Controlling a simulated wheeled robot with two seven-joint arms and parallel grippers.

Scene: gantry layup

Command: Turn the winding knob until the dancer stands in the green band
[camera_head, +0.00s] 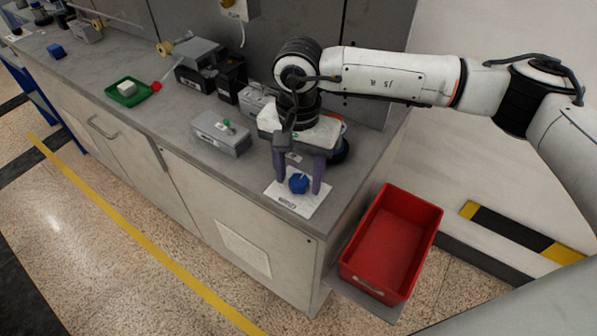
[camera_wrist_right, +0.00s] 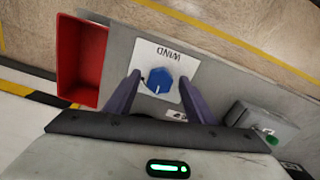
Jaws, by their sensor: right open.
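The blue winding knob (camera_head: 299,183) stands on a white plate (camera_head: 291,203) near the right end of the bench. In the right wrist view the knob (camera_wrist_right: 160,81) has a pale pointer line, and its plate (camera_wrist_right: 176,57) reads WIND. My right gripper (camera_head: 301,190) is open above the plate, pointing down. Its two purple fingers stand on either side of the knob, with a gap visible on both sides in the right wrist view (camera_wrist_right: 155,88). I cannot make out the dancer or a green band. My left gripper is not in view.
A grey box with a green button (camera_head: 222,134) stands left of my right gripper. Dark and grey units (camera_head: 230,82) stand behind it. A green tray (camera_head: 128,93) lies further left. A red bin (camera_head: 433,217) sits beyond the bench's right end. The front bench edge is clear.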

